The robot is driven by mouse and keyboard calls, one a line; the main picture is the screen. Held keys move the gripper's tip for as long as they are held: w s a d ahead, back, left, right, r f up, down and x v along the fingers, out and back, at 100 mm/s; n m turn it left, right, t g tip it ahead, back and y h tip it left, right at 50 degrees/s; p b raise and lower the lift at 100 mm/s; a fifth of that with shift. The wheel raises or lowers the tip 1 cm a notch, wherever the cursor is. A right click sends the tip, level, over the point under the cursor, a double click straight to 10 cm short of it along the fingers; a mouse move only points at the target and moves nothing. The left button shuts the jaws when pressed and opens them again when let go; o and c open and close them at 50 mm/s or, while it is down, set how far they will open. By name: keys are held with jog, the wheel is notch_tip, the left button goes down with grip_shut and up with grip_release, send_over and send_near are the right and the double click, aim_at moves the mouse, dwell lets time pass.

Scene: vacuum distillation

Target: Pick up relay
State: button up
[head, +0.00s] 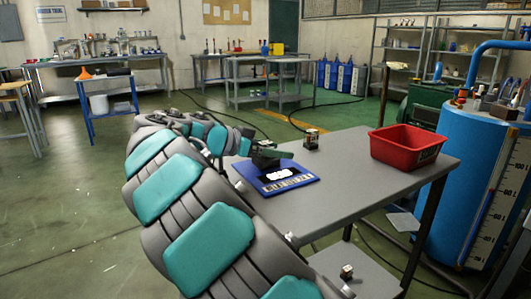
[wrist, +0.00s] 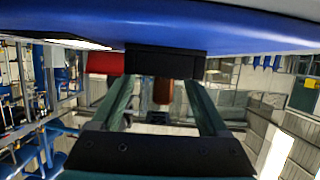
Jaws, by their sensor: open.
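A small dark relay-like block (head: 311,138) with a pale, brownish body stands upright on the grey table, just right of my gripper in the head view. My gripper (head: 284,153) is low over a blue board and points right toward that block, apart from it. In the wrist view my gripper (wrist: 159,85) shows two green fingers spread apart with nothing clearly held. A black block (wrist: 165,63) lies against the blue surface ahead of the fingertips. A brown upright piece (wrist: 163,92) shows between the fingers; I cannot tell whether it is the relay.
The blue board (head: 303,180) lies on the table (head: 345,190) with a black block (head: 265,161) on it. A red bin (head: 408,147) stands at the table's right. A similar small block (head: 346,272) sits on the lower shelf. A blue tank (head: 450,190) stands at right.

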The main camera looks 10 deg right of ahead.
jog(key=shift+c, duration=0.4)
grip_shut()
dwell(0.4)
jog(key=shift+r, duration=1.7)
jog(key=shift+s+a+r+b, duration=0.2)
jog(key=shift+s+b, duration=0.1)
jog(key=shift+s, duration=0.35)
jog(key=s+a, duration=0.1)
jog(key=s, duration=0.3)
jog(key=s+r+b, duration=0.1)
jog(key=s, duration=0.4)
jog(key=s+a+b, duration=0.1)
jog(key=s, duration=0.4)
jog(key=shift+s+a+r, duration=0.15)
jog(key=shift+s+a, duration=0.1)
jog(key=shift+a, duration=0.1)
